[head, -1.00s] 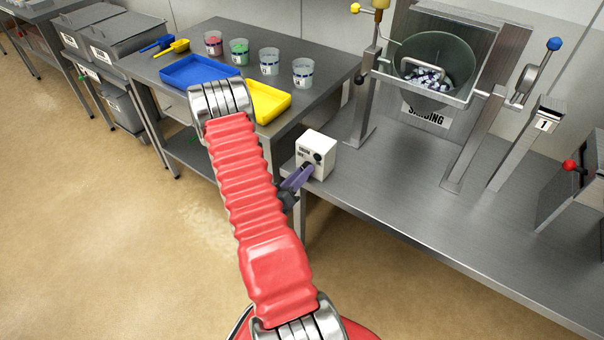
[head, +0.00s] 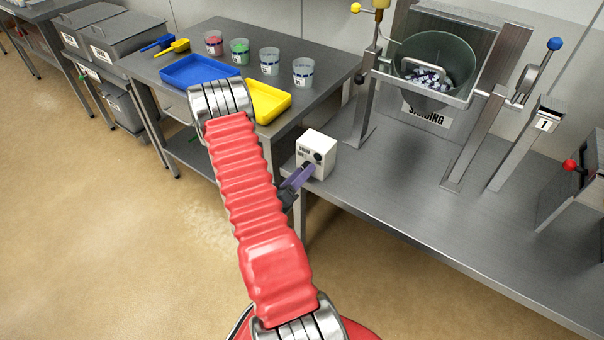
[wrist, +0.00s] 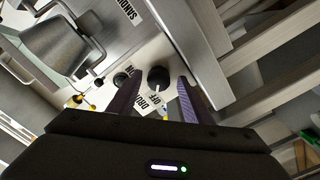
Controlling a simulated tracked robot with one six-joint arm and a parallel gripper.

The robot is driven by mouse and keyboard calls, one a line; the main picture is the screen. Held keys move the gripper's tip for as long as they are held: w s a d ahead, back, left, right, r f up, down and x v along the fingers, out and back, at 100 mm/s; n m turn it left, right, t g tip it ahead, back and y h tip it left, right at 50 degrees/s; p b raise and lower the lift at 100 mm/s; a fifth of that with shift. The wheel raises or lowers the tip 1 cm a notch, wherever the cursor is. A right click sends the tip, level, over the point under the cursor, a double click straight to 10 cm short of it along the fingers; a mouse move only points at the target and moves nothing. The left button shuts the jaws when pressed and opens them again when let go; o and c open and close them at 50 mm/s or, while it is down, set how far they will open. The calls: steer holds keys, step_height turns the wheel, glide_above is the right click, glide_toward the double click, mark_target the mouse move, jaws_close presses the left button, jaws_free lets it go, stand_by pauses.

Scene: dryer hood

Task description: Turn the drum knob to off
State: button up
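The white control box (head: 316,153) stands on the near left corner of the steel bench in the head view. In the wrist view its face carries a black knob (wrist: 158,76) with a pale pointer mark, beside upside-down lettering that seems to read DRUM and OFF. A second dark knob (wrist: 120,79) sits to its left. My gripper (wrist: 159,80) has two purple fingers spread apart, one on each side of the black knob. I cannot tell whether they touch it. In the head view my gripper (head: 300,174) is at the box's front and hides part of it.
The drum (head: 434,62) hangs in a frame behind the box, with a yellow-knobbed lever and a blue-knobbed handle. A second table (head: 320,52) to the left holds blue and yellow trays and several cups.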

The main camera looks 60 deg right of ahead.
stand_by(0.3)
steer(key=w+a, duration=0.2)
steer(key=a, duration=1.1)
steer(key=shift+a, duration=0.35)
stand_by(0.5)
